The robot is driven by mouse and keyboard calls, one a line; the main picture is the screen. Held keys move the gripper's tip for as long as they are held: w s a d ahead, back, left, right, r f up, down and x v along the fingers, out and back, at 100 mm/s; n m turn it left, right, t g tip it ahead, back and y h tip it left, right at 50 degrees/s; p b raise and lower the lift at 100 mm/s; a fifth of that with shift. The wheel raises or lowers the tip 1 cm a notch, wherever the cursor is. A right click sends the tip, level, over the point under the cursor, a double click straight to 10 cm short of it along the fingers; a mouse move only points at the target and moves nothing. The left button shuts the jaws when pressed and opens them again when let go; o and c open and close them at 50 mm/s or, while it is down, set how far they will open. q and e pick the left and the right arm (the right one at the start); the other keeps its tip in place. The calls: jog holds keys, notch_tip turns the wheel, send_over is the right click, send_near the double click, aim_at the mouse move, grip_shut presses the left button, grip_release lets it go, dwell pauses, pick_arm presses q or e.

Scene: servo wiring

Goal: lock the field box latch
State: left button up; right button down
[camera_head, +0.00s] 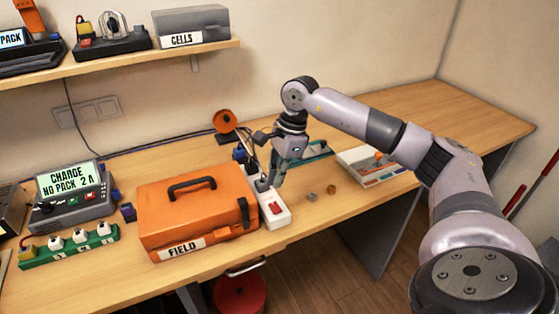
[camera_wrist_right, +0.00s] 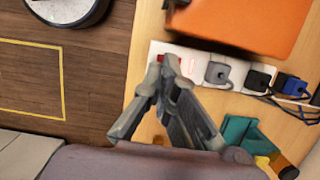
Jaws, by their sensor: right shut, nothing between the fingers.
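The orange field box (camera_head: 165,222) stands on the bench with its lid down, a dark handle on top and a FIELD label in front. Its dark latch (camera_head: 244,212) is on the right side near the front; I cannot tell whether it is locked. My right gripper (camera_head: 276,181) is shut and empty, pointing down over the white power strip to the right of the box. In the right wrist view, the gripper (camera_wrist_right: 168,62) has its tips by the strip's red switch, apart from the orange box (camera_wrist_right: 250,18). My left gripper is not in view.
The white power strip (camera_head: 277,220) with plugs and cables lies close along the box's right side. The charger (camera_head: 70,200) and green strip (camera_head: 70,250) are left. Two small rings (camera_head: 331,189) and a white tray (camera_head: 365,170) are right. The far-right bench is clear.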

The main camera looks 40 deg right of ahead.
aim_at(244, 214)
jog(key=a+f+p, duration=0.1)
jog(key=a, duration=0.1)
jog(key=w+a+f+p, duration=0.1)
jog(key=a+f+p, duration=0.1)
jog(key=shift+w+a+f, duration=0.15)
jog(key=shift+w+a, duration=0.05)
jog(key=shift+a, duration=0.15)
